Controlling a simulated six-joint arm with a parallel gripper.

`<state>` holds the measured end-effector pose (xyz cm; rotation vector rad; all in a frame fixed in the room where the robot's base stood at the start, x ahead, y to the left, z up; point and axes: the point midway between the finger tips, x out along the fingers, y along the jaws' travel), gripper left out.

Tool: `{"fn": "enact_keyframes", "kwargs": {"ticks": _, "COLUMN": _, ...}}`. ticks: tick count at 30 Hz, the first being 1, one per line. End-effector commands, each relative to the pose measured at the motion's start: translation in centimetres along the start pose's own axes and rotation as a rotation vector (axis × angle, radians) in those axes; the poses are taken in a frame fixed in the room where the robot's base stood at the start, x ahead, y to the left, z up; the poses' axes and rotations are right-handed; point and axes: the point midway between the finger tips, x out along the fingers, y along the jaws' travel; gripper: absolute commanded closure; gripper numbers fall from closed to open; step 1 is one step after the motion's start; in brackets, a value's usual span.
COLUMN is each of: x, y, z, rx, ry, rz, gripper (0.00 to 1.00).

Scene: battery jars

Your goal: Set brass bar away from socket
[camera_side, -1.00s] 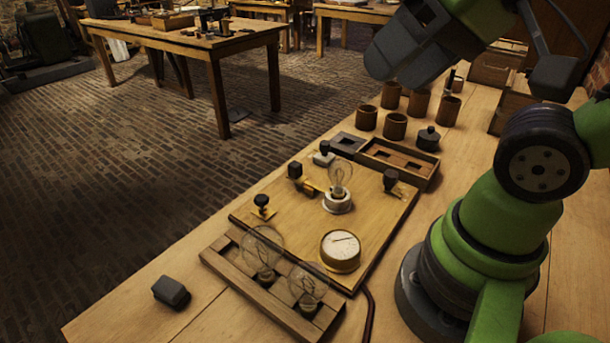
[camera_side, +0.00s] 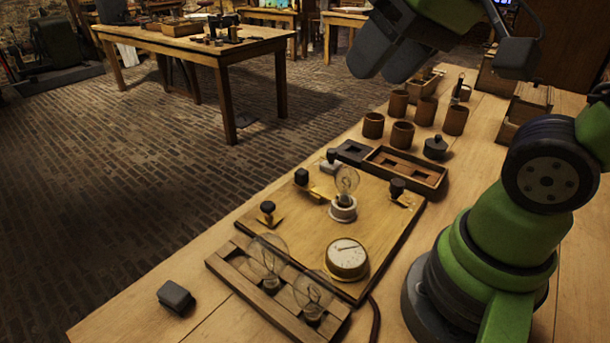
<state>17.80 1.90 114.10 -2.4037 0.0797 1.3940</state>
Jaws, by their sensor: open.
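A wooden board (camera_side: 375,240) carries a white socket (camera_side: 343,212) with a clear bulb (camera_side: 347,181) upright in it. A small brass bar (camera_side: 321,192) lies on the board just left of the socket, near a black-knobbed terminal (camera_side: 302,178). Whether it touches the socket is too small to tell. My gripper (camera_side: 384,66) is at the top of the view, high above the table, with its dark fingers apart and nothing seen between them. It is well clear of the bar.
A round brass-rimmed meter (camera_side: 346,258) sits on the board. A wooden rack (camera_side: 222,262) with two large bulbs stands in front. Several brown jars (camera_side: 402,134) and a dark lidded pot (camera_side: 436,147) stand behind. A black block (camera_side: 175,297) lies at the front left, with bare table around it.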

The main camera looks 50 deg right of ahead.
Motion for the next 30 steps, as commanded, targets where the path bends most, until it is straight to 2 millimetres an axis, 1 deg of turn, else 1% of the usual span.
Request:
{"fn": "enact_keyframes", "kwargs": {"ticks": 1, "x": 1.0, "y": 0.1, "z": -1.4, "rx": -0.014, "ry": -0.037, "rz": 0.026, "gripper": 0.49}}
{"fn": "enact_keyframes", "kwargs": {"ticks": 5, "x": 3.9, "y": 0.6, "z": -4.6, "rx": -0.071, "ry": -0.123, "rz": 0.086, "gripper": 0.49}}
{"fn": "enact_keyframes", "kwargs": {"ticks": 6, "x": 5.0, "y": 0.9, "z": -5.5, "rx": -0.089, "ry": -0.15, "rz": 0.102, "gripper": 0.49}}
{"fn": "enact_keyframes", "kwargs": {"ticks": 8, "x": 6.8, "y": 1.4, "z": -6.8, "rx": -0.116, "ry": -0.193, "rz": 0.124, "gripper": 0.49}}
{"fn": "enact_keyframes", "kwargs": {"ticks": 9, "x": 8.0, "y": 1.8, "z": -7.5, "rx": -0.132, "ry": -0.221, "rz": 0.138, "gripper": 0.49}}
{"fn": "enact_keyframes", "kwargs": {"ticks": 11, "x": 10.1, "y": 2.5, "z": -8.4, "rx": -0.157, "ry": -0.266, "rz": 0.157, "gripper": 0.49}}
{"fn": "enact_keyframes", "kwargs": {"ticks": 13, "x": 12.7, "y": 3.5, "z": -9.2, "rx": -0.188, "ry": -0.319, "rz": 0.176, "gripper": 0.49}}
{"fn": "enact_keyframes", "kwargs": {"ticks": 15, "x": 15.2, "y": 4.6, "z": -9.8, "rx": -0.217, "ry": -0.368, "rz": 0.191, "gripper": 0.49}}
{"fn": "enact_keyframes", "kwargs": {"ticks": 18, "x": 18.5, "y": 6.1, "z": -9.9, "rx": -0.252, "ry": -0.43, "rz": 0.206, "gripper": 0.49}}
{"fn": "enact_keyframes", "kwargs": {"ticks": 21, "x": 20.9, "y": 7.3, "z": -9.8, "rx": -0.276, "ry": -0.478, "rz": 0.214, "gripper": 0.49}}
{"fn": "enact_keyframes", "kwargs": {"ticks": 24, "x": 22.2, "y": 8.0, "z": -9.6, "rx": -0.293, "ry": -0.503, "rz": 0.217, "gripper": 0.49}}
{"fn": "enact_keyframes", "kwargs": {"ticks": 30, "x": 23.9, "y": 8.7, "z": -8.9, "rx": -0.301, "ry": -0.519, "rz": 0.219, "gripper": 0.49}}
